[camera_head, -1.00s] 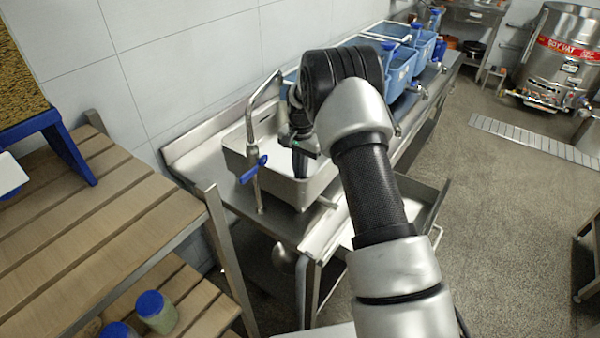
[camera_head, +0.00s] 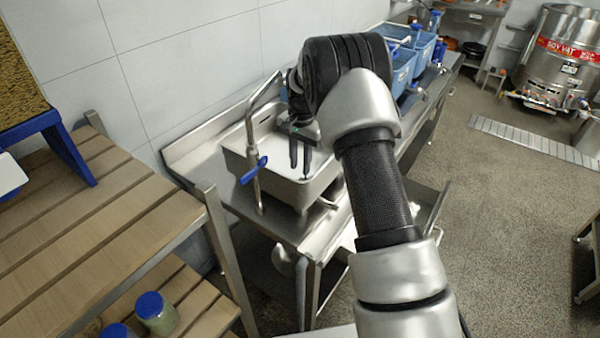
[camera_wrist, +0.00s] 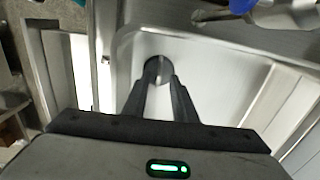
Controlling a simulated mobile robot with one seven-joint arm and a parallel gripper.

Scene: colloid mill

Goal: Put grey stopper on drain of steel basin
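The steel basin (camera_head: 314,188) is set in the steel bench, and its pale inside floor also shows in the wrist view (camera_wrist: 215,75). My gripper (camera_head: 300,170) is above the basin, pointing down, with its two dark fingers apart and nothing visibly held between them. In the wrist view my gripper (camera_wrist: 161,72) has its fingertips over a dark grey round spot (camera_wrist: 163,66) on the basin floor. The fingers partly cover this spot. I cannot tell whether it is the bare drain or the grey stopper on the drain.
A tap with a blue handle (camera_head: 253,170) rises at the basin's near left edge. Blue bins (camera_head: 403,70) stand farther along the bench. A slatted wooden rack (camera_head: 120,210) is at left.

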